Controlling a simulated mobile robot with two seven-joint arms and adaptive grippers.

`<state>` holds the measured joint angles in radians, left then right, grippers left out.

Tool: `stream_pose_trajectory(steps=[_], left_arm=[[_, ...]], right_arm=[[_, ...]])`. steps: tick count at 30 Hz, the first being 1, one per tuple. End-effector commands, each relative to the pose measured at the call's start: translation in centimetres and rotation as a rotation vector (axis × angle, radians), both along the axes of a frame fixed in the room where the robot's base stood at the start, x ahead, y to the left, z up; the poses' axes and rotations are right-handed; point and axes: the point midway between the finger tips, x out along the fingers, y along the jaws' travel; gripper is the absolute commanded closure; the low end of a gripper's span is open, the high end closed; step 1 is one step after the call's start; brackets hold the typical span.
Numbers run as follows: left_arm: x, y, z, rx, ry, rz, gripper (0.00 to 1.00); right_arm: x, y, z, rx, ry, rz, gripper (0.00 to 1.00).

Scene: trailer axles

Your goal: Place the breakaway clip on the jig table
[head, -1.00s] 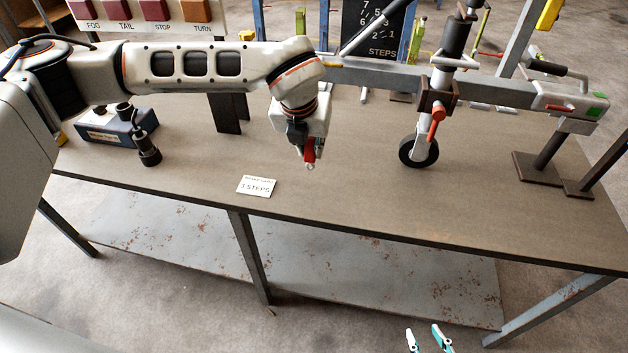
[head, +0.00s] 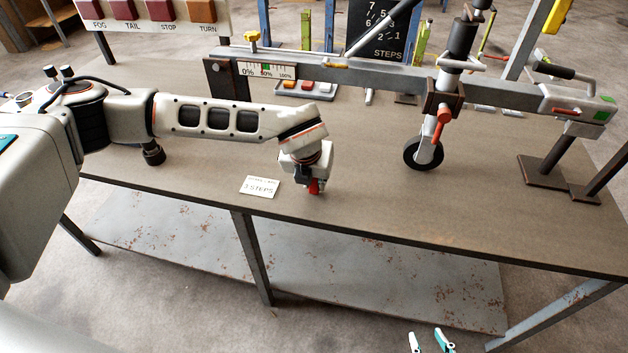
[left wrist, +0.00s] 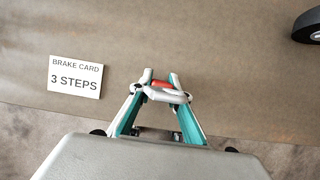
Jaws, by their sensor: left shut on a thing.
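The breakaway clip, a small red piece (left wrist: 161,84), is between the fingertips of my left gripper (left wrist: 160,90) in the left wrist view. In the head view the red clip (head: 315,186) shows at the tip of my left gripper (head: 316,190), which points down over the front part of the jig table (head: 400,205). The fingers are shut on the clip and hide part of it. I cannot tell whether it touches the tabletop. My right gripper (head: 429,341) shows only by its teal fingertips at the bottom edge, apart with nothing between them.
A white brake card (head: 260,187) reading "3 STEPS" lies left of my left gripper. A trailer beam (head: 390,79) with a jockey wheel (head: 423,153) stands behind and to the right. The tabletop between card and wheel is clear; the front edge is close.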

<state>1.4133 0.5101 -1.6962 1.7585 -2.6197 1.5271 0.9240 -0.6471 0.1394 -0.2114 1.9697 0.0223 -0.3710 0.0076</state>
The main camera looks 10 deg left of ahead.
Motion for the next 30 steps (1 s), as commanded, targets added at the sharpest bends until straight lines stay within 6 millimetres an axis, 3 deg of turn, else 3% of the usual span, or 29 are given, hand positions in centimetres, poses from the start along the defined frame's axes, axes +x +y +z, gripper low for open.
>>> stream_pose_trajectory(steps=[4,5,6,7,20,30], left_arm=[[0.0,0.0,-0.3,0.000,0.001,0.000,1.00],[0.0,0.0,-0.3,0.000,0.001,0.000,0.80],[0.0,0.0,-0.2,0.000,0.000,0.000,0.70],[0.0,0.0,-0.2,0.000,0.000,0.000,0.66],[-0.1,0.0,0.5,-0.001,-0.002,-0.001,0.66],[-2.4,0.0,6.3,-0.001,-0.004,-0.003,0.66]], right_arm=[[0.0,0.0,-0.2,0.000,0.001,0.000,0.65],[0.0,0.0,-0.2,-0.001,0.001,-0.001,0.65],[0.0,0.0,-0.1,-0.001,0.001,-0.001,0.65],[0.0,0.0,-0.1,-0.002,0.000,0.000,0.65],[0.1,-0.1,0.1,0.000,-0.002,-0.001,0.65],[0.1,0.0,0.4,0.003,0.000,-0.002,0.65]])
